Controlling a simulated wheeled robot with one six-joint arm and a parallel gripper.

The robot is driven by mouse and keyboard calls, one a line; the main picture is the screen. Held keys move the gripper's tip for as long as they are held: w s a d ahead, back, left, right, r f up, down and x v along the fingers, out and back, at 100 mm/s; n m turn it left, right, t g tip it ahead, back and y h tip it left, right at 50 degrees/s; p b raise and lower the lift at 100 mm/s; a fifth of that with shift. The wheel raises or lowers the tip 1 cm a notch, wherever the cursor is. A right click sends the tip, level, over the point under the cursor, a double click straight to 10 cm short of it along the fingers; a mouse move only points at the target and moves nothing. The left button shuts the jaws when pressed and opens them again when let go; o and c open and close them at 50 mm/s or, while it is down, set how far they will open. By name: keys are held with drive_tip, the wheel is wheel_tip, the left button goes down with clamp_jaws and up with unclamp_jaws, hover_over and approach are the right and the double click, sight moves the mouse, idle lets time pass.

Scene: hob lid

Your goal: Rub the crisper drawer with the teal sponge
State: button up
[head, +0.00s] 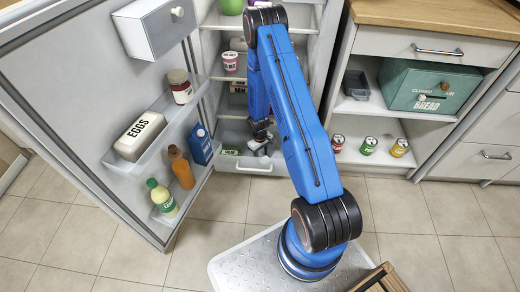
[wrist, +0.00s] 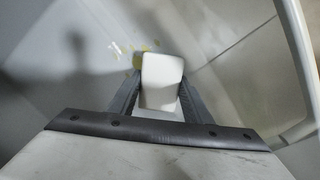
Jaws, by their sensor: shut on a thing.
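My gripper (head: 262,143) is inside the open fridge, low down, at the crisper drawer (head: 254,168). In the wrist view my gripper (wrist: 160,82) is shut on a pale off-white block (wrist: 162,94), held between its two dark fingers. No teal shows on the block, so I cannot tell whether it is the teal sponge. Pale drawer surfaces fill the wrist view, with small yellow marks (wrist: 146,47) just beyond the block. Whether the block touches the drawer is unclear. My arm hides part of the drawer in the head view.
The fridge door (head: 85,100) stands open on the left, holding an egg box (head: 139,136), bottles and a blue carton (head: 200,145). A green-labelled item (head: 230,151) lies by the drawer. Cans (head: 369,146) and a bread bin (head: 430,86) stand in the right cabinet. The floor ahead is clear.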

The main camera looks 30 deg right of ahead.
drive_tip(key=shift+r, duration=3.9)
drive_tip(key=w+a+r+m, duration=0.2)
drive_tip(key=w+a+r, duration=0.4)
drive_tip(key=a+r, duration=0.5)
drive_tip(key=shift+w+a+r, duration=0.15)
drive_tip(key=shift+a+r, duration=0.15)
drive_tip(key=shift+a, duration=0.2)
